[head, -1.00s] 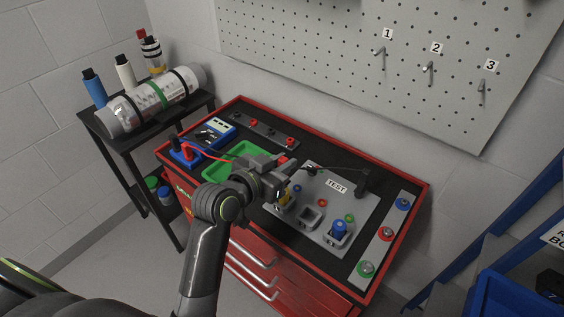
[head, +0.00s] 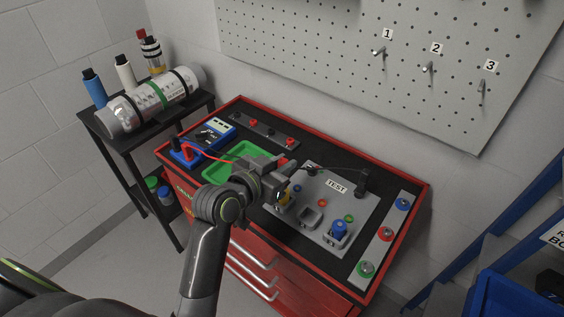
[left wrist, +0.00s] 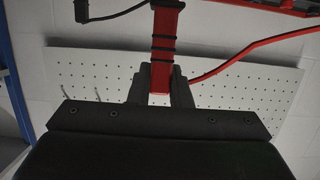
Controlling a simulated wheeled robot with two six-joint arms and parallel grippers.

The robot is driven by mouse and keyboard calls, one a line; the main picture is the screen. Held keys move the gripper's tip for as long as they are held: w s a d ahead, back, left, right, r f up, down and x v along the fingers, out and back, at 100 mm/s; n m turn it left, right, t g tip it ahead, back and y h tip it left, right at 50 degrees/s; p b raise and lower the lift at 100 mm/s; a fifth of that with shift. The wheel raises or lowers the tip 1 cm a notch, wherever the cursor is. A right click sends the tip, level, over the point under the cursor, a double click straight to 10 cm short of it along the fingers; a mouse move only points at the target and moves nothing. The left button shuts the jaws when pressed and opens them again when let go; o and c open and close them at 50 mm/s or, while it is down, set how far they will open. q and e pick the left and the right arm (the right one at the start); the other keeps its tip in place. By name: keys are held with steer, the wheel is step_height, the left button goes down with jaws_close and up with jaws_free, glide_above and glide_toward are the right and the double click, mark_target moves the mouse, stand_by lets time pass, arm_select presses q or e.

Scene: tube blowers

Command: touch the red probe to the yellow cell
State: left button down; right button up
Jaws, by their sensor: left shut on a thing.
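My left gripper (head: 282,172) is over the middle of the red-rimmed cabinet top, beside the grey TEST board. It is shut on the red probe (left wrist: 165,40), which stands between the fingers in the left wrist view, with dark bands round it. A red bit of the probe shows at the fingers in the head view (head: 283,161). The yellow cell (head: 284,198) sits in the left holder of the board, just below the gripper and partly hidden by it. The probe's tip is hidden, so I cannot tell whether it touches the cell. My right gripper is not in view.
The TEST board (head: 318,184) also has an empty middle holder (head: 311,217) and a blue cell (head: 339,228) on the right. A blue meter (head: 214,133) and a green tray (head: 243,150) lie to the left. A red lead (left wrist: 240,55) and a black lead cross nearby.

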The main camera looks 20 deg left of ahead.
arm_select(q)
steer(key=shift+p, duration=0.5)
stand_by(0.8)
steer(key=shift+f, duration=0.4)
stand_by(0.5)
stand_by(2.2)
steer(key=shift+r+p, duration=2.5)
steer(key=shift+p, duration=0.05)
